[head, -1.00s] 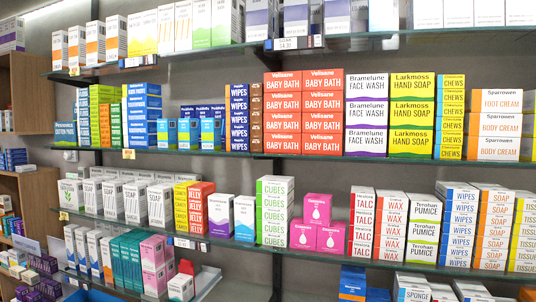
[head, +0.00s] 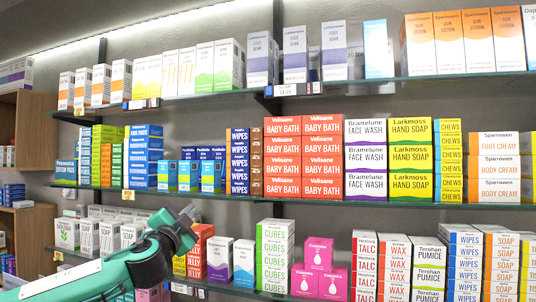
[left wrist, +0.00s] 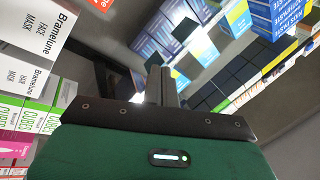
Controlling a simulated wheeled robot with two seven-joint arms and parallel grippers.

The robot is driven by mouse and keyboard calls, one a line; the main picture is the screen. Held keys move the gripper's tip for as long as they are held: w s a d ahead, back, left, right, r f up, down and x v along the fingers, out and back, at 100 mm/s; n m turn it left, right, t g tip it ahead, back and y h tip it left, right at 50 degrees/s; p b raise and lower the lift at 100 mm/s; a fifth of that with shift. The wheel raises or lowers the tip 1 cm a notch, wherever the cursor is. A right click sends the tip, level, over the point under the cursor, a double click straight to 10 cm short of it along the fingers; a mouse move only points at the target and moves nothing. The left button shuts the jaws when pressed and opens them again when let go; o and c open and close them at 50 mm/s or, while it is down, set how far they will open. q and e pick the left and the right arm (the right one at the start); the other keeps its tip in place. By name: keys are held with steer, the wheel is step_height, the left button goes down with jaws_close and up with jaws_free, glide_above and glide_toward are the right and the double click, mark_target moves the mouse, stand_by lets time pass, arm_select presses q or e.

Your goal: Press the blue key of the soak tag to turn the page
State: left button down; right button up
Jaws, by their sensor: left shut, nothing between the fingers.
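A small tag (head: 287,90) sits on the upper glass shelf's front edge, below white-and-purple boxes (head: 294,55) whose label seems to read soak. My right gripper is not in view.
Other tags (head: 140,104) hang on the upper shelf edge and lower shelf edges. White boxes (head: 66,233) stand behind my left arm. A wooden cabinet (head: 30,130) is at the left.

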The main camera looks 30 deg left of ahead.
arm_select(q)
steer(key=s+d+r+m+t+h, duration=0.1)
steer(key=d+r+m+t+h, duration=0.1)
steer(key=d+r, duration=0.45)
steer(key=d+r+m+t+h, duration=0.2)
steer(key=d+r+m, duration=0.1)
steer(key=r, duration=0.7)
steer(key=m+t+h, duration=0.2)
steer(key=m+h, duration=0.4)
steer(key=h, duration=0.3)
glide_toward(269, 91)
steer(key=s+d+r, duration=0.4)
steer(key=s+r, duration=0.2)
steer(key=shift+w+a+f, duration=0.1)
steer(key=shift+w+a, duration=0.05)
steer(key=shift+a, duration=0.05)
steer(key=shift+w+y, duration=0.15)
steer(key=shift+y, duration=0.25)
steer(key=shift+h, duration=0.3)
steer(key=shift+w+a+p, duration=0.2)
steer(key=shift+w+a, duration=0.15)
steer(key=shift+w, duration=1.05)
steer(key=shift+w+a+p, duration=0.15)
steer(key=shift+w+a, duration=0.2)
steer(key=shift+w, duration=1)
steer(key=shift+w+a+p, duration=0.2)
steer(key=shift+w+a, duration=0.15)
steer(key=shift+w, duration=1.05)
